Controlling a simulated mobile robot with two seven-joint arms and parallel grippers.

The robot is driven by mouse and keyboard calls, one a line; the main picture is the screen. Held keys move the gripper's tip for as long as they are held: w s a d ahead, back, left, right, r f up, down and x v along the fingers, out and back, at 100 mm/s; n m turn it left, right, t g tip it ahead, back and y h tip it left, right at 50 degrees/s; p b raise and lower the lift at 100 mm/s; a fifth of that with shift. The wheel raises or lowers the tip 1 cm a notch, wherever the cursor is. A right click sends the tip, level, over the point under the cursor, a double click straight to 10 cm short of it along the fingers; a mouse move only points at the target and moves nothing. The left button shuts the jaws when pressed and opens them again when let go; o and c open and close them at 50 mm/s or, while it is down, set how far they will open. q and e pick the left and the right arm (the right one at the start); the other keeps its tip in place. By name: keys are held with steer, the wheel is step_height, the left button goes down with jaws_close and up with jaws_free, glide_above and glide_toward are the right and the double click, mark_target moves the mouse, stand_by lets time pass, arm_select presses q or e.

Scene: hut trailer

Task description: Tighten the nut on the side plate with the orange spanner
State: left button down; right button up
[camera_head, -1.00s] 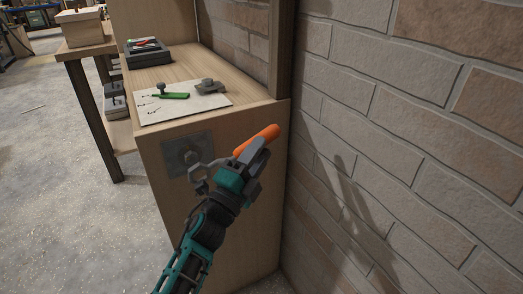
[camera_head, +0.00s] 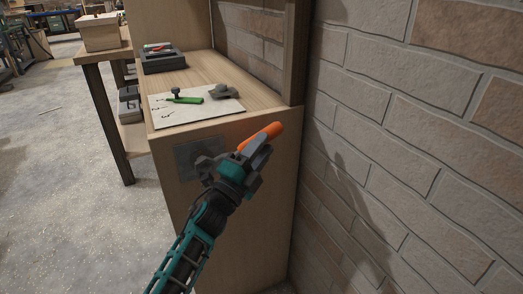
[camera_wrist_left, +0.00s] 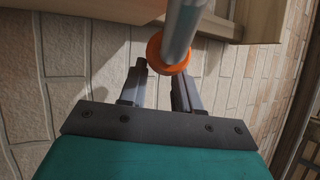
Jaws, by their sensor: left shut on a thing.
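My left gripper (camera_head: 257,155) is shut on the orange spanner (camera_head: 264,134), at the orange handle. The handle sticks out up and to the right of the fingers. The spanner's grey head is partly in view just left of the gripper, in front of the grey side plate (camera_head: 185,160) on the bench's end panel. The nut is hidden or cannot be told apart from the spanner head. In the left wrist view the spanner's grey shaft (camera_wrist_left: 183,35) and an orange collar show above the fingers (camera_wrist_left: 160,70). My right gripper is not in view.
The bench top (camera_head: 215,68) holds a white sheet (camera_head: 165,115) with a green-handled clamp (camera_head: 187,98), a grey clamp (camera_head: 224,91) and a dark tray (camera_head: 163,62). A brick wall (camera_head: 420,130) stands close on the right. Open floor (camera_head: 70,200) lies to the left.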

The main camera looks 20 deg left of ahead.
arm_select(q)
steer(key=shift+w+a, duration=0.2)
stand_by(0.5)
steer(key=shift+w+a, duration=0.5)
steer(key=shift+a, duration=0.1)
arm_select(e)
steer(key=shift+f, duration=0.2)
